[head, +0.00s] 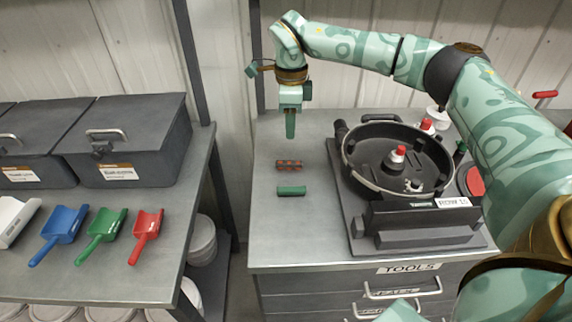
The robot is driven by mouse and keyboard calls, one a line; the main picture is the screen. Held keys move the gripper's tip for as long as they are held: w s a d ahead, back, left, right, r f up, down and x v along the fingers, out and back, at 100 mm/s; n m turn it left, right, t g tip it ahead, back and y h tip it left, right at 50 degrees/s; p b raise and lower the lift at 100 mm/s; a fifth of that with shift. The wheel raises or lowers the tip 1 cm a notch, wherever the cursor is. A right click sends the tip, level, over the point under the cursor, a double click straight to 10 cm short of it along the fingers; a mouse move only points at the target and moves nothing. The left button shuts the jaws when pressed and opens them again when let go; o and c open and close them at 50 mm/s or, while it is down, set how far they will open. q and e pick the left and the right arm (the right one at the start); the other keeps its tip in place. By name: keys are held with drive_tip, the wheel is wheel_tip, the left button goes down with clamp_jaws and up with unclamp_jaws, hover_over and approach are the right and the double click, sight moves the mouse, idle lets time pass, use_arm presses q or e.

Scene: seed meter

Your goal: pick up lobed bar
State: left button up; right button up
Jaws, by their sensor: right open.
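Two short bars lie on the grey tool bench (310,235): a red-and-dark patterned bar (289,165) and, just in front of it, a plain green bar (291,191). The patterned one looks uneven along its length, but the lobes are too small to make out for sure. My right gripper (290,130) points down behind the patterned bar, apart from both bars. It is open and holds nothing; its fingers show nearly edge-on. My left gripper is not in view.
A round dark seed meter (360,185) with a red-topped knob stands on a base right of the bars. At left, another bench holds blue (64,222), green (105,228) and red (148,224) scoops and dark lidded bins (135,150). A gap separates the benches.

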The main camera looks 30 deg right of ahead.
drive_tip(key=b, duration=0.1)
hover_over(289, 162)
drive_tip(key=f, duration=0.5)
drive_tip(key=shift+w+d+f, duration=0.2)
drive_tip(key=shift+w+f, duration=0.05)
drive_tip(key=shift+f, duration=0.15)
drive_tip(key=shift+s+f, duration=0.1)
drive_tip(key=shift+f, duration=0.3)
wheel_tip(289, 162, down, 5)
drive_tip(key=shift+s+a+f+b, duration=0.1)
drive_tip(key=shift+s+a+b, duration=0.05)
drive_tip(key=shift+b, duration=0.95)
drive_tip(key=shift+r, duration=0.2)
drive_tip(key=shift+c, duration=0.6)
clamp_jaws()
